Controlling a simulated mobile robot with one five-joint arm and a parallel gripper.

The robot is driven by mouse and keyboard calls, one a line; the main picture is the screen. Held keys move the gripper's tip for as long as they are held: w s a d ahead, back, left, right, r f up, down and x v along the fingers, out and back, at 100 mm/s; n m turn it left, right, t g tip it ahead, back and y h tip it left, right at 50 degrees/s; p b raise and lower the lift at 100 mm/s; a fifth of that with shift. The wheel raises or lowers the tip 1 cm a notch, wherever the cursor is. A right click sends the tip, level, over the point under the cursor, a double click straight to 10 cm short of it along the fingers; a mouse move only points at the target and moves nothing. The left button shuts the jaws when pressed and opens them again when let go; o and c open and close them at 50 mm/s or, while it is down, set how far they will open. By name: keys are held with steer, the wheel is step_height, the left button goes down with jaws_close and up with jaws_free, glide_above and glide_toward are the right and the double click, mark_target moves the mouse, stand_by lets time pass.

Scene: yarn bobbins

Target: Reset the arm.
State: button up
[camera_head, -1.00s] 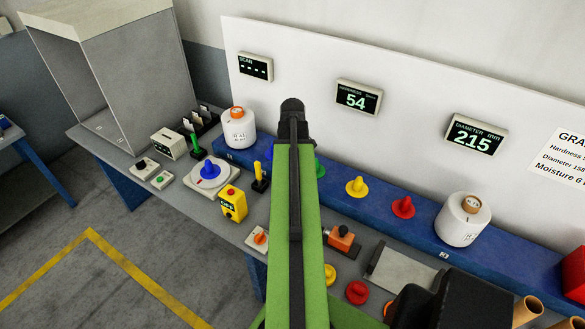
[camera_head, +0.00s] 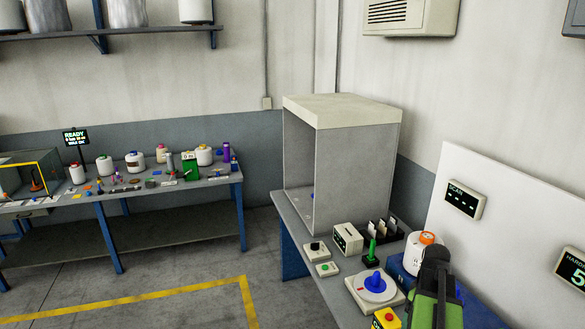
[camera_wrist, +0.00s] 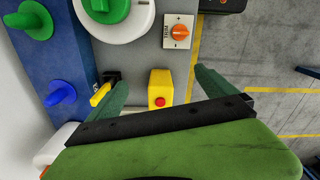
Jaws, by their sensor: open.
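My arm shows at the lower right of the head view, with its dark end beside a white bobbin with an orange top (camera_head: 417,252). My gripper (camera_wrist: 161,78) shows in the wrist view with its two green fingers spread wide and nothing held between them. A yellow box with a red button (camera_wrist: 160,88) appears between the fingers, below them on the bench. A yellow-handled lever (camera_wrist: 101,94) is beside the left finger. The fingertips are not visible in the head view.
A grey open-fronted booth (camera_head: 355,175) stands on the bench (camera_head: 320,240). A dial with a blue cone (camera_head: 374,284), a green peg (camera_head: 371,252) and small switch boxes are near my arm. Another bench with bobbins stands at far left. Floor between is clear.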

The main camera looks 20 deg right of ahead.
steer(key=w+a+f+n+b, duration=0.1)
steer(key=w+a+f+b, duration=0.1)
steer(key=w+a+f, duration=0.35)
steer(key=w+a+f+n+b, duration=0.2)
steer(key=w+a+b, duration=0.1)
steer(key=a, duration=0.5)
steer(key=a+f+m+b, duration=0.3)
steer(key=a+f+b, duration=0.1)
steer(key=a, duration=0.9)
steer(key=w+a+f+m+b, duration=0.1)
steer(key=a+f+b, duration=0.3)
steer(key=a, duration=0.9)
steer(key=shift+w+a+f+m, duration=0.3)
steer(key=shift+a+m, duration=0.1)
steer(key=shift+m, duration=0.5)
